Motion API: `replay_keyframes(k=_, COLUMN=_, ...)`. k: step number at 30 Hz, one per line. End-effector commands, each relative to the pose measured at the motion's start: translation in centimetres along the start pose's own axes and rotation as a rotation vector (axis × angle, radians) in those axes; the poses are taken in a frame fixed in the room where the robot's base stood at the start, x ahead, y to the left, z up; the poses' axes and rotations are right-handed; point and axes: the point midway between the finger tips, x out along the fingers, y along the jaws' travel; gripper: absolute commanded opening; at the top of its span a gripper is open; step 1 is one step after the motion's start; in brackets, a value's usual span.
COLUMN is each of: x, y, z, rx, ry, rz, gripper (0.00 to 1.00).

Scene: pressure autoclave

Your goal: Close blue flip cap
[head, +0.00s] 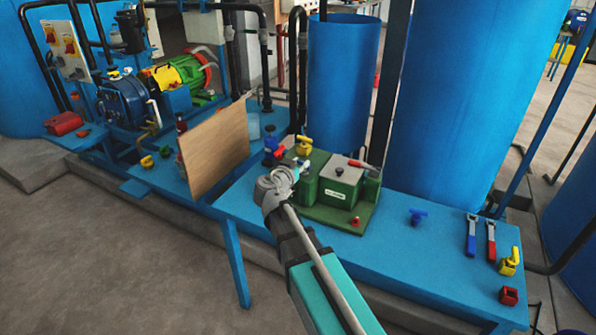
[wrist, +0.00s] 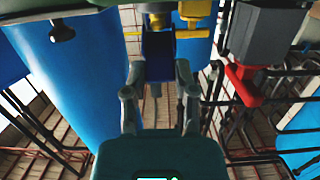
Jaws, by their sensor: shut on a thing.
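My gripper (head: 296,171) is at the left end of the green fixture (head: 340,185) on the blue bench. In the wrist view my gripper (wrist: 158,72) has its two fingers closed on either side of a dark blue part (wrist: 158,48), which I take for the blue flip cap. A yellow crosspiece (wrist: 192,33) lies just beyond it in that view. In the head view the arm and fingers hide the held part. I cannot tell the cap's angle, or whether it is open or closed.
A blue-handled part (head: 271,143) and a yellow valve (head: 304,146) stand behind my gripper. A tan board (head: 215,150) stands upright to the left. Loose blue and red-handled valves (head: 491,240) lie at the bench's right end. Large blue tanks (head: 343,85) stand behind.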

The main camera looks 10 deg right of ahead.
Motion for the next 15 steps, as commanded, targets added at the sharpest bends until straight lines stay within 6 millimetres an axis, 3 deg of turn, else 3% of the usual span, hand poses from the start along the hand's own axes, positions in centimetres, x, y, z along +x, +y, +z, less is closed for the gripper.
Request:
replay_keyframes(k=1, x=0.2, y=-0.1, z=0.9, rx=-0.001, ry=0.026, rz=-0.001, gripper=0.00)
replay_keyframes(k=15, x=-0.1, y=-0.1, z=2.3, rx=0.000, ry=0.288, rz=-0.001, gripper=0.00)
